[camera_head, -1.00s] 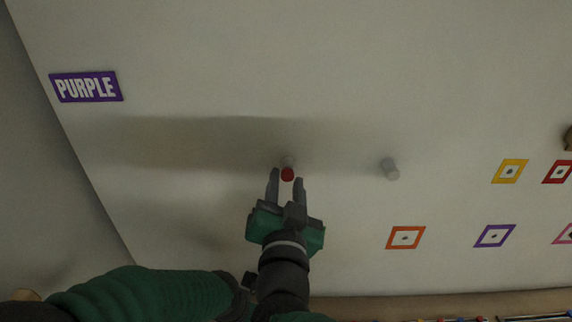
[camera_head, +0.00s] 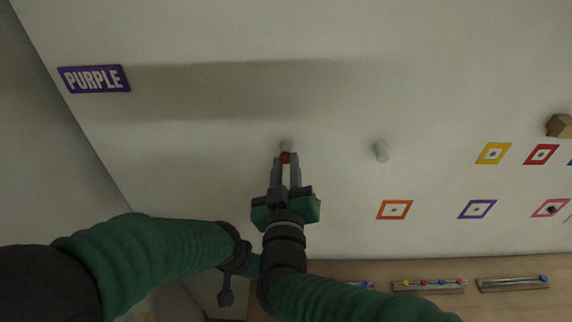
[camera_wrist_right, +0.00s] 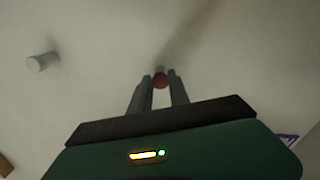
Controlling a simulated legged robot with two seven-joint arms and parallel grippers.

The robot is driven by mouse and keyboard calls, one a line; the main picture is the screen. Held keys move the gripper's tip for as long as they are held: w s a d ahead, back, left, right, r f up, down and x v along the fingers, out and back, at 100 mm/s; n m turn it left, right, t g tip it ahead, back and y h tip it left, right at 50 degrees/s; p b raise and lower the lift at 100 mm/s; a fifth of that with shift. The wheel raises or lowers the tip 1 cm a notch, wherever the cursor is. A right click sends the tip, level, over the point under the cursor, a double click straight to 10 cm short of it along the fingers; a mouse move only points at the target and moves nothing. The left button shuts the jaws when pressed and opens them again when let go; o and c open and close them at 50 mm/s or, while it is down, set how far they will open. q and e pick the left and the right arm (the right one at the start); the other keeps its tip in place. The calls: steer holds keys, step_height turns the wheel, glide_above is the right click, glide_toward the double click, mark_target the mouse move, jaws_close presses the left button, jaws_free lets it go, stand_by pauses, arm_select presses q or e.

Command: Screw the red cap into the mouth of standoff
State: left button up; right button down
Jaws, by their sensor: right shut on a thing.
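The red cap (camera_head: 285,157) sits between the fingertips of my right gripper (camera_head: 286,158), which is shut on it. It also shows between the fingers in the right wrist view (camera_wrist_right: 160,81). A pale standoff (camera_head: 286,145) sticks out of the wall just beyond the cap, in line with it. The cap is at the standoff's end; I cannot tell whether it is seated in the mouth. A second pale standoff (camera_head: 381,151) stands to the right and appears at the left in the wrist view (camera_wrist_right: 42,61). My left gripper is not in view.
A purple sign reading PURPLE (camera_head: 94,79) is at the upper left of the wall. Several coloured diamond frames, including an orange one (camera_head: 395,210), are at the right. A tan block (camera_head: 560,125) is at the right edge. Racks with coloured knobs (camera_head: 428,286) lie below.

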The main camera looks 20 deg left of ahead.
steer(key=m+b, duration=0.4)
steer(key=m, duration=0.1)
steer(key=shift+a+f+b, duration=0.1)
steer(key=shift+f+b, duration=0.1)
steer(key=shift+b, duration=0.1)
steer(key=shift+r, duration=0.15)
steer(key=m+b, duration=0.4)
steer(key=m, duration=0.1)
steer(key=shift+f, duration=0.25)
steer(key=shift+r, duration=0.25)
steer(key=m+b, duration=0.5)
steer(key=shift+a+f, duration=0.1)
steer(key=shift+f, duration=0.05)
steer(key=shift+p, duration=0.3)
steer(key=m+b, duration=0.4)
steer(key=m, duration=0.1)
steer(key=shift+f+b, duration=0.1)
steer(key=shift+b, duration=0.25)
steer(key=shift+r+m, duration=0.25)
steer(key=shift+m, duration=0.15)
steer(key=shift+r, duration=0.1)
steer(key=c, duration=1.5)
jaws_free()
steer(key=shift+a, duration=0.1)
